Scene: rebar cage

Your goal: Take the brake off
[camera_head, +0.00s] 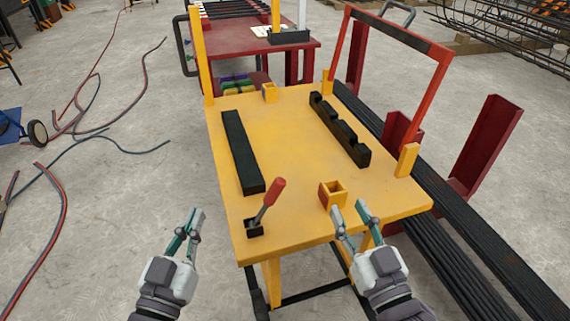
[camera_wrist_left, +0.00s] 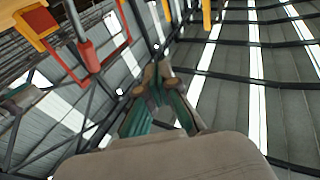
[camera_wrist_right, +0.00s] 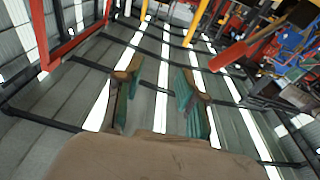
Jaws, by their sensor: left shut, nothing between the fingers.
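The brake lever with a red handle (camera_head: 274,191) stands up from a small black base (camera_head: 254,228) at the near left corner of the yellow cart top (camera_head: 290,145). The lever leans up and to the right. My left gripper (camera_head: 196,212) is left of the lever, apart from it, shut and empty; its closed fingers also show in the left wrist view (camera_wrist_left: 158,72). My right gripper (camera_head: 349,207) is open and empty at the cart's near edge, just in front of a small yellow square socket (camera_head: 333,194). Its parted fingers show in the right wrist view (camera_wrist_right: 162,75).
Two black bars, one flat (camera_head: 243,152) and one notched (camera_head: 340,130), lie on the cart. A red push frame (camera_head: 440,80) rises at the right. Black bars (camera_head: 480,240) lie beside the cart. A red table (camera_head: 245,40) stands behind. Hoses (camera_head: 62,200) cross the floor at left.

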